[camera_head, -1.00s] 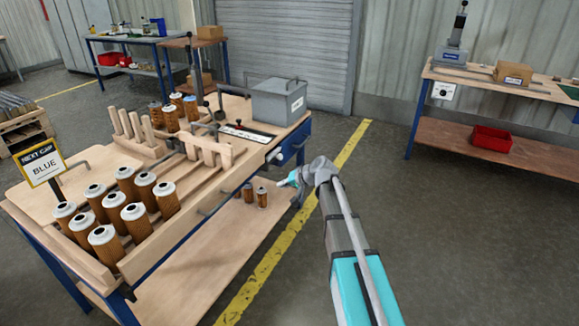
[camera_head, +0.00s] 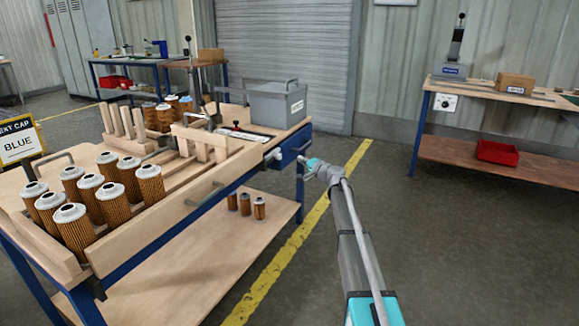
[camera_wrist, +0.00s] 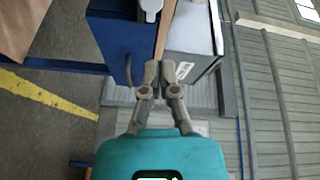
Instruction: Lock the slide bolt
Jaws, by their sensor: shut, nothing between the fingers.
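A small pale fitting (camera_head: 273,155) sits at the bench's edge beside the blue drawer (camera_head: 292,147); it may be the slide bolt, but I cannot make out its bolt position. In the wrist view, a pale rounded fitting (camera_wrist: 150,9) shows at the top, beside the blue drawer front (camera_wrist: 112,42). My gripper (camera_wrist: 166,72) is shut and empty, its two fingers side by side. The fingertips appear close to the bench edge, to one side of the fitting and not on it. In the head view, my gripper (camera_head: 308,163) is just right of the drawer, its fingers small and unclear.
A grey lidded box (camera_head: 279,104) stands on the bench above the drawer. Several filter cartridges (camera_head: 113,203) stand at the bench's left, with small ones (camera_head: 245,203) on the lower shelf. A drawer handle (camera_wrist: 128,68) is near my fingers. The floor (camera_head: 440,245) to the right is clear.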

